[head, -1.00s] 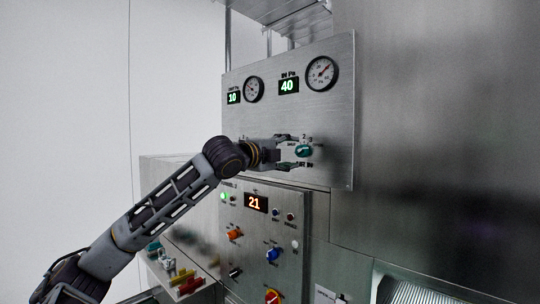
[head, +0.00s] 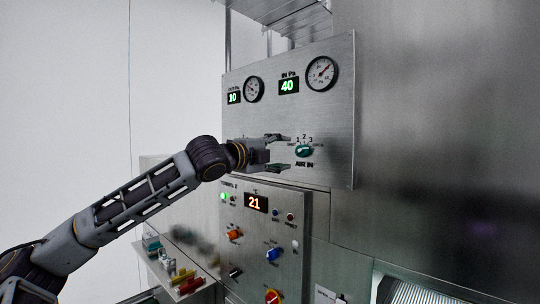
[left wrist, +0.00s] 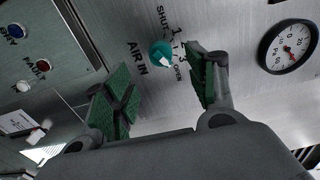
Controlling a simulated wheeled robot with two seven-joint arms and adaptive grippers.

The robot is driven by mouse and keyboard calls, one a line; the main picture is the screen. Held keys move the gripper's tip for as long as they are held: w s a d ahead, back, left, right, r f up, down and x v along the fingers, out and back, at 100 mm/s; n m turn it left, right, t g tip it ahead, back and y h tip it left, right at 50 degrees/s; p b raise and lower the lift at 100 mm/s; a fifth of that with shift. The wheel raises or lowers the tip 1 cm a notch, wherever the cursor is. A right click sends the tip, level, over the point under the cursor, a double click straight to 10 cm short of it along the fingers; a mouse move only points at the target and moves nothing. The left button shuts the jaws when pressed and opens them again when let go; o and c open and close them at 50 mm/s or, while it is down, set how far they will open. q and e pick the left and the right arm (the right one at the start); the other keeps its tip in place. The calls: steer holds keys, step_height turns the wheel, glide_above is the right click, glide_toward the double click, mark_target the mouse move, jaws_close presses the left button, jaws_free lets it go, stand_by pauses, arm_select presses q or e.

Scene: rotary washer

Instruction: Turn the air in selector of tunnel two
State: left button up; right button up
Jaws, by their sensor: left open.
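The air in selector (head: 304,151) is a teal knob on the upper steel panel, with the numbers 1, 2, 3 above it and "AIR IN" below. In the left wrist view the knob (left wrist: 161,53) has a pale pointer and lies ahead of and between the fingers. My left gripper (head: 279,152) is open, just left of the knob and apart from it, with nothing between its fingers. Its green-padded fingers (left wrist: 160,88) spread to either side in the left wrist view. My right gripper is not in view.
The upper panel (head: 240,118) carries gauges and displays reading 10 and 40. A shelf with coloured parts (head: 182,276) stands at lower left.

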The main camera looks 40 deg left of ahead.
arm_select(q)
steer(key=shift+s, duration=1)
steer(key=shift+s, duration=0.3)
steer(key=shift+s, duration=0.35)
steer(key=shift+s+a, duration=0.1)
steer(key=shift+s, duration=0.05)
steer(key=shift+f, duration=0.1)
